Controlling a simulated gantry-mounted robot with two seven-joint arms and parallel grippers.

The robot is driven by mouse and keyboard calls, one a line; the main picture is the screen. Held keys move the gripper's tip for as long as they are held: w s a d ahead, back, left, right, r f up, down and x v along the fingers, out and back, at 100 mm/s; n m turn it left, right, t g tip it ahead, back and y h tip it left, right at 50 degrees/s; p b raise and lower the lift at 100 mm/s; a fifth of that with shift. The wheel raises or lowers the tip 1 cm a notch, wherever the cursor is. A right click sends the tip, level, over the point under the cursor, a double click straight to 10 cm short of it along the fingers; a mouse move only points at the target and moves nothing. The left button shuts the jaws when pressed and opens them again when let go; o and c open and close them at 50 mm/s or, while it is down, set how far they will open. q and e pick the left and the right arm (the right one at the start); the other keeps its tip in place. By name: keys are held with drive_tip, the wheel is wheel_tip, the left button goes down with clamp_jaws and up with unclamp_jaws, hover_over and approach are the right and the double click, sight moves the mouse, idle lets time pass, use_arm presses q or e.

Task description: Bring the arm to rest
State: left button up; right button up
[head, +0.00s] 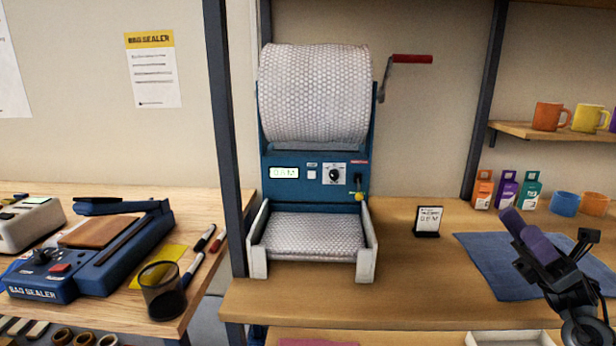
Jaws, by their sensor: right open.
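My right gripper (525,232) shows at the lower right, with purple fingers pointing up and to the left. It is open, and I see nothing held between the fingers. It is over the blue cloth mat (486,268) on the right-hand bench; its height above the mat is hard to tell. My left gripper is not in view.
A bubble-wrap dispenser (268,185) with a red-handled crank (412,59) stands mid-bench. A small sign (428,221), little boxes (506,190) and cups (565,204) stand nearby. A bag sealer (100,270) and dark cup (163,290) sit on the left bench. Dark posts rise between.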

drive_tip(key=w+a+f+m+t, duration=0.25)
drive_tip(key=f+m+t, duration=0.2)
drive_tip(key=f, duration=0.65)
drive_tip(key=s+a+f+m+t+h+p, duration=0.1)
drive_tip(key=s+a+f+m+t+h, duration=0.3)
drive_tip(key=f+m+h, duration=0.5)
drive_tip(key=s+a+f+m+t+h, duration=0.2)
drive_tip(key=a+f+m+t+h, duration=0.3)
drive_tip(key=f+m, duration=0.45)
drive_tip(key=s+a+f+m+t+h+p, duration=0.1)
drive_tip(key=s+a+f+m+t+h, duration=0.4)
drive_tip(key=m, duration=0.7)
drive_tip(key=s+d+f+m+g+h, duration=0.1)
drive_tip(key=s+f+m+g+h, duration=0.4)
drive_tip(key=s+m+g, duration=0.4)
drive_tip(key=s+d+f+m+g+h, duration=0.1)
drive_tip(key=s+f+m+g+h, duration=0.2)
drive_tip(key=s+f+m+g, duration=0.65)
use_arm(q)
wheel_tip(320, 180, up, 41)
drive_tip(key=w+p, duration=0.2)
drive_tip(key=p, duration=3.6)
use_arm(e)
wheel_tip(320, 180, up, 39)
drive_tip(key=s+n+t, duration=0.1)
drive_tip(key=s+n, duration=0.1)
drive_tip(key=shift+d+r, duration=0.15)
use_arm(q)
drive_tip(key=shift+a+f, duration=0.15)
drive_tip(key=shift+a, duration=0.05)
